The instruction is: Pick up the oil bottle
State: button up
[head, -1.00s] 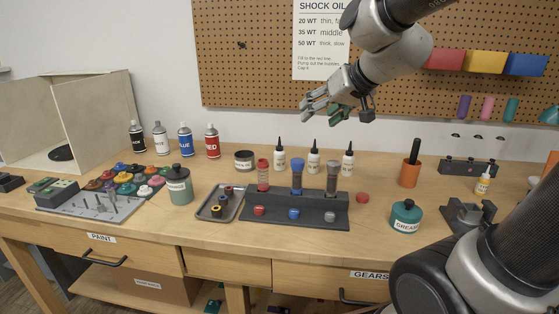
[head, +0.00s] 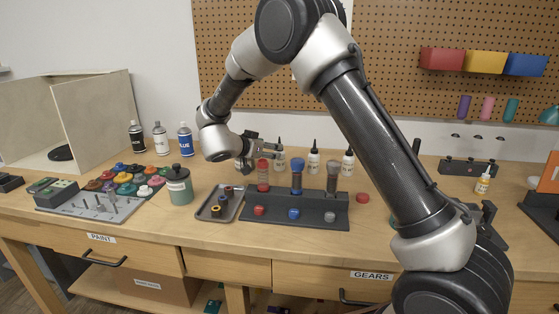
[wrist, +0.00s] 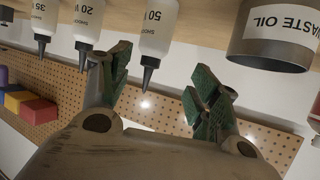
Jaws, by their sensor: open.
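Three white oil bottles with black pointed caps stand in a row at the back of the bench: the left one (head: 281,163), partly covered by my gripper, the middle one (head: 314,161) and the right one (head: 348,162). In the wrist view they appear inverted, with labels reading 50 (wrist: 157,22), 20 WT (wrist: 88,18) and 35 WT (wrist: 44,17). My gripper (head: 267,155) is open and empty, reaching in from the left at the left bottle. In the wrist view the 50 bottle's cap points between the open fingers (wrist: 163,88). Contact cannot be told.
A waste oil jar (wrist: 272,45) stands beside the 50 bottle, close to my gripper. A dark rack (head: 300,210) with red, blue and grey shocks stands in front of the bottles. A small tray (head: 207,213) lies left of it. The pegboard (head: 400,80) is behind.

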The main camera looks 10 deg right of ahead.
jog(key=shift+s+f, duration=0.3)
jog(key=shift+f, duration=0.25)
jog(key=shift+d+f+g, duration=0.15)
jog(key=shift+f+g, duration=0.1)
jog(key=shift+g, duration=0.15)
jog(key=x, duration=0.7)
jog(key=shift+s+f, duration=0.15)
jog(key=shift+f, duration=0.15)
jog(key=c, duration=1.2)
jog(key=shift+c, duration=0.2)
jog(key=shift+r, duration=0.1)
notch_tip(320, 180, up, 10)
jog(key=shift+f, duration=0.1)
